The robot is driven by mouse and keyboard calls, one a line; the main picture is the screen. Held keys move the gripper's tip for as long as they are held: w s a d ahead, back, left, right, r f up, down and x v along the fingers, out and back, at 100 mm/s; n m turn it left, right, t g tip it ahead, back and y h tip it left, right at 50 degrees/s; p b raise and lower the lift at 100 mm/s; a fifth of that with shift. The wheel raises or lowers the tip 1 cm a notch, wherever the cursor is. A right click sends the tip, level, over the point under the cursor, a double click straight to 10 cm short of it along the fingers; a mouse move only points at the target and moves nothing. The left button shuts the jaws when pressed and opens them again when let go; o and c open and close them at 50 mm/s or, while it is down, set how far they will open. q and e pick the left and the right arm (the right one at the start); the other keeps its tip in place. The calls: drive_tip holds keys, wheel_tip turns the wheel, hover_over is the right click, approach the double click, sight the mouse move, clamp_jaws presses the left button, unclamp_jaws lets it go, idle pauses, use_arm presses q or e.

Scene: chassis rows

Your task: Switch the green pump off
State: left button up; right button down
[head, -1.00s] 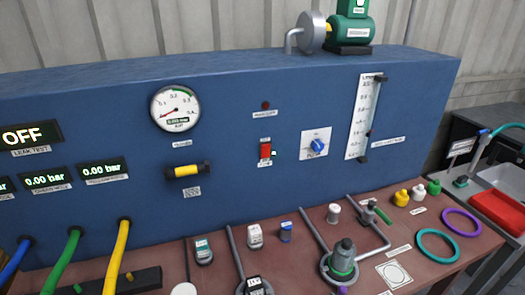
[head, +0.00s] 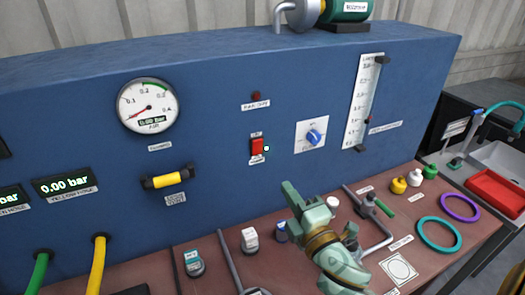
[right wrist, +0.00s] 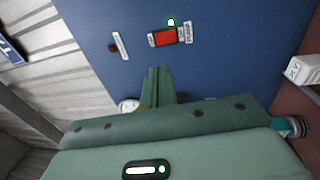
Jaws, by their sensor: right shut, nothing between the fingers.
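The green pump (head: 345,10) with its grey round housing (head: 303,12) stands on top of the blue panel, cut off by the upper edge in the head view. A red rocker switch (head: 257,146) sits on the panel face with small labels above and below it. The switch also shows in the right wrist view (right wrist: 162,39), beyond the fingertips. My right gripper (head: 289,190) is shut and empty, in front of the panel, below and to the right of the switch in the head view, apart from it. Its closed fingers (right wrist: 160,72) point toward the panel in the wrist view. My left gripper is not in view.
A small dark red lamp (head: 256,96) is above the switch, and a blue knob (head: 314,137) is to its right. A pressure gauge (head: 148,106) and yellow cylinder (head: 167,180) are to the left. Bottles, fittings and rings (head: 439,234) lie on the brown bench below.

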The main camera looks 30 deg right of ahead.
sight(258, 144)
drive_tip(key=w, duration=0.4)
drive_tip(key=w+r, duration=0.1)
drive_tip(key=w, duration=0.8)
drive_tip(key=shift+w+d+r, duration=0.25)
drive_tip(key=shift+w+d, duration=0.15)
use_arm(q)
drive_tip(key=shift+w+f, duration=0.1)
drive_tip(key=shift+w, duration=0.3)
use_arm(e)
drive_tip(key=shift+r, duration=0.1)
